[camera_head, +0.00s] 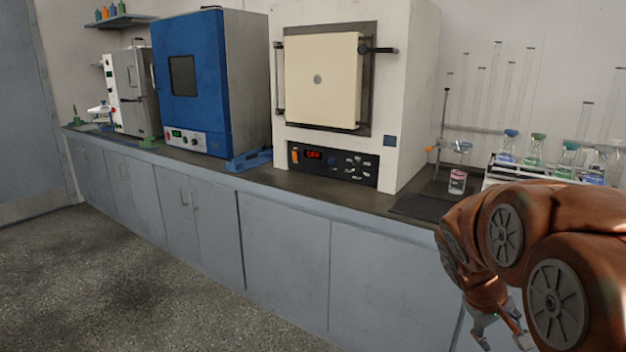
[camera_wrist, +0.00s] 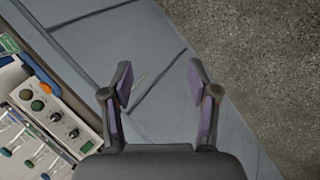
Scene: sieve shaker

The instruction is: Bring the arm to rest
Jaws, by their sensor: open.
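My arm shows at the lower right of the head view, folded in front of the bench. My gripper (camera_head: 502,331) hangs low beside the cabinet fronts, at the bottom edge of that view. In the wrist view my gripper (camera_wrist: 160,84) has its two fingers spread apart with nothing between them. Behind the fingers are the grey cabinet doors (camera_wrist: 105,45) and the floor (camera_wrist: 255,55). The fingers look clear of the cabinets, though the exact gap cannot be told.
The bench (camera_head: 290,182) carries a white furnace (camera_head: 412,90), a blue oven (camera_head: 240,85) and a beaker (camera_head: 457,182). A rack of flasks (camera_head: 533,152) stands behind my arm. A control panel (camera_wrist: 55,118) shows in the wrist view. Floor (camera_head: 130,275) at left is free.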

